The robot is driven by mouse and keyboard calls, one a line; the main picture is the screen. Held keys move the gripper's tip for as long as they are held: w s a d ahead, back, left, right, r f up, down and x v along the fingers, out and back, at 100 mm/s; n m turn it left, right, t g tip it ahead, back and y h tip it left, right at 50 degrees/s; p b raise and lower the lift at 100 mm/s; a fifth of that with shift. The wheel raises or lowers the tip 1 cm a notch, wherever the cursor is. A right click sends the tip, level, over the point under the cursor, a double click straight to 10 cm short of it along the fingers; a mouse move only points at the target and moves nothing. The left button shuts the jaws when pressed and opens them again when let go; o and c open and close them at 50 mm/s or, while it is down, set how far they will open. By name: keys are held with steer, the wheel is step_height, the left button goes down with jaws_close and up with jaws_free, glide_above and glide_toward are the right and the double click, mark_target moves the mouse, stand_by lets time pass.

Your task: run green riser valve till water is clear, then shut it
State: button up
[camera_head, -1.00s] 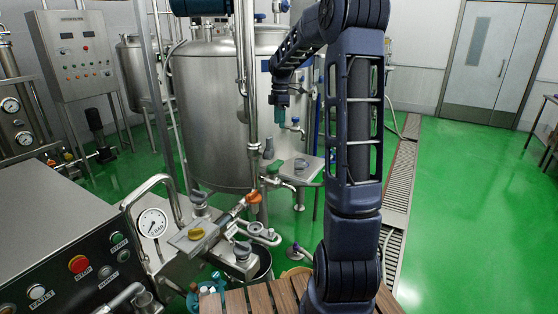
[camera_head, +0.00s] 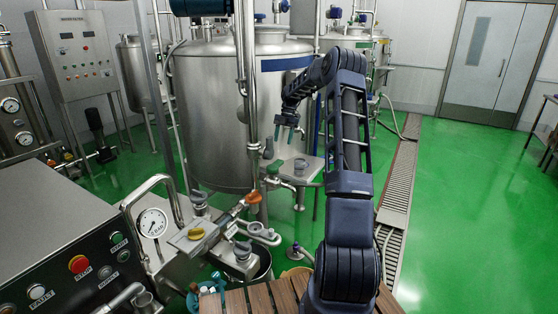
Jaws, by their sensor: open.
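My gripper (camera_head: 285,133) hangs with its jaws pointing down in front of the large steel tank. Its two teal fingertips are apart with nothing seen between them. No clearly green handle shows on the riser now. I cannot tell whether water is running or how clear it is.
A grey cup-like part (camera_head: 300,166) stands on the shelf (camera_head: 311,174). The large tank (camera_head: 207,110) is close behind. A vertical steel pipe (camera_head: 250,90) rises left of the gripper. An orange handle (camera_head: 253,198) and a yellow knob (camera_head: 196,234) sit nearer.

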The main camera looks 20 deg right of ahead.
mark_target(279, 161)
steer(key=x, duration=1)
steer(key=shift+s+a+f, duration=0.1)
steer(key=shift+f, duration=0.3)
jaws_close()
